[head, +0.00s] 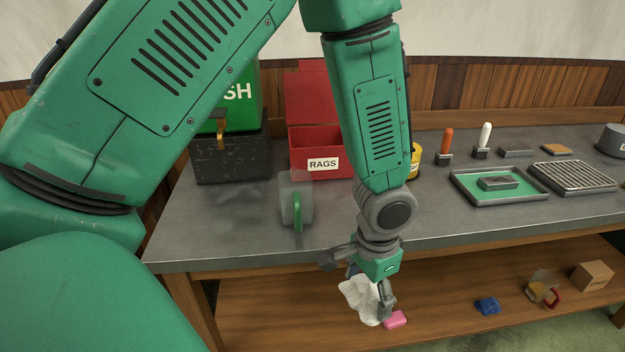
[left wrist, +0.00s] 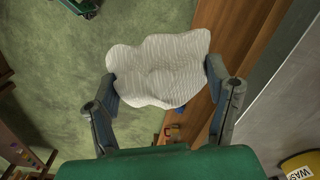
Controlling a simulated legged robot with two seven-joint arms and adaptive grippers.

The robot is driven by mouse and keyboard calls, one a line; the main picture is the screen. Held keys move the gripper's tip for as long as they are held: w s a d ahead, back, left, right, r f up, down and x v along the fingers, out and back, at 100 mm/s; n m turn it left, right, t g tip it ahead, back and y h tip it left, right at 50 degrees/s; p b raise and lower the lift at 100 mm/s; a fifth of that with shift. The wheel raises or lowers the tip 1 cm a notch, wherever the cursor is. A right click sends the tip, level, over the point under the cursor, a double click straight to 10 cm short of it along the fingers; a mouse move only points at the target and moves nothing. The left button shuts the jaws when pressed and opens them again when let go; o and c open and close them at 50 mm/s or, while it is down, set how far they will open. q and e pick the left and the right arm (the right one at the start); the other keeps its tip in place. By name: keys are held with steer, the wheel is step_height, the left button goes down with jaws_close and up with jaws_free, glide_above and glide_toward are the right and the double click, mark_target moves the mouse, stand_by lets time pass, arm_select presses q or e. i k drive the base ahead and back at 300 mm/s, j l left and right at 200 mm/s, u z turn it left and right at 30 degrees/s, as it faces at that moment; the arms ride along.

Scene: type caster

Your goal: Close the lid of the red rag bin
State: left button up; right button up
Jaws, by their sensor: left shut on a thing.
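The red rag bin (head: 336,140), labelled RAGS, stands at the back of the grey workbench. Its red lid (head: 308,92) is up, tilted back behind the bin, and the bin's mouth is open. My left gripper (head: 371,288) hangs in front of the bench edge, well below and in front of the bin. It is shut on a white rag (head: 358,299). In the left wrist view, the rag (left wrist: 160,68) spans between the two fingers of my left gripper (left wrist: 162,82). My left forearm hides part of the bench right of the bin. My right gripper is in neither view.
A black box (head: 232,160) with a green bin stands left of the red bin. A clear mug with a green handle (head: 297,212) stands before the red bin. A yellow can (head: 415,160) is partly hidden by my forearm. A pink block (head: 396,319) lies on the lower shelf (head: 440,315).

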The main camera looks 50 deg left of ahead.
mark_target(310, 99)
steer(key=l+u, duration=0.1)
steer(key=u, duration=0.95)
steer(key=k+j, duration=0.05)
